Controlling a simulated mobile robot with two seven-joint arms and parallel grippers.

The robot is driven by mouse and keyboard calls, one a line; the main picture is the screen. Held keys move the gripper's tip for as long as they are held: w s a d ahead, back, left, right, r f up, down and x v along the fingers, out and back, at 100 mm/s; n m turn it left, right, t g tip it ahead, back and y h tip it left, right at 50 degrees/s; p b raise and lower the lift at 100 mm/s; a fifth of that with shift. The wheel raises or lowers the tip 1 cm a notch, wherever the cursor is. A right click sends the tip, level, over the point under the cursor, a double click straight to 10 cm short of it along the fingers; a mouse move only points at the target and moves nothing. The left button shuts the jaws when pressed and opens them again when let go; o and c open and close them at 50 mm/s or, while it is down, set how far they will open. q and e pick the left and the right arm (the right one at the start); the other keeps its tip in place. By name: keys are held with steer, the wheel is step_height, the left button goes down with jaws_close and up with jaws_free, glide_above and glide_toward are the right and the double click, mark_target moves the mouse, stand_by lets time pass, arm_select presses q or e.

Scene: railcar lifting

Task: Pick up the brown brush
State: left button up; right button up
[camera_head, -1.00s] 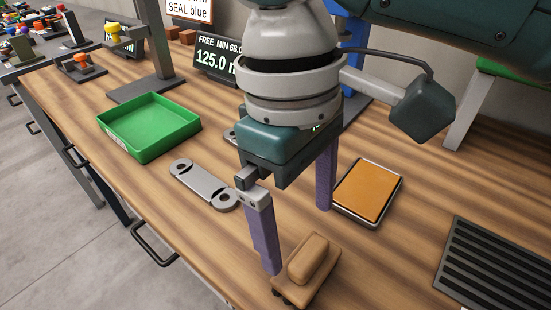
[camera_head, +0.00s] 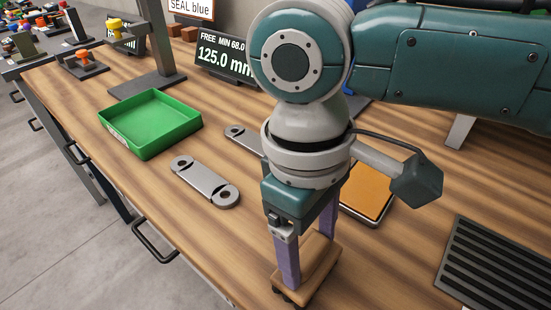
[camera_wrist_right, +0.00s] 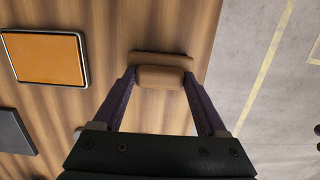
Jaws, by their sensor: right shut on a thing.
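The brown brush (camera_head: 318,262) stands on the wooden bench near its front edge. It has a tan block and dark bristles below. My right gripper (camera_head: 306,262) points down over it, one purple finger on each side of its raised handle. In the right wrist view the brush handle (camera_wrist_right: 161,77) sits between the two fingertips, and the gripper (camera_wrist_right: 162,84) is shut on it. The brush still appears to rest on the bench. My gripper hides part of the handle in the head view. My left gripper is not in view.
A green tray (camera_head: 112,128), flat grey link plates (camera_head: 205,183) and a display (camera_head: 222,62) lie to the left. An orange-topped pad (camera_head: 367,192) is behind the gripper. A dark slatted grate (camera_head: 495,270) is at the right. Bare bench surrounds the brush.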

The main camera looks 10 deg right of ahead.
mark_target(309, 250)
steer(key=c, duration=0.8)
steer(key=shift+r, duration=0.15)
step_height(309, 250, up, 20)
steer(key=p, duration=0.4)
steer(key=o, duration=0.9)
steer(key=c, duration=0.6)
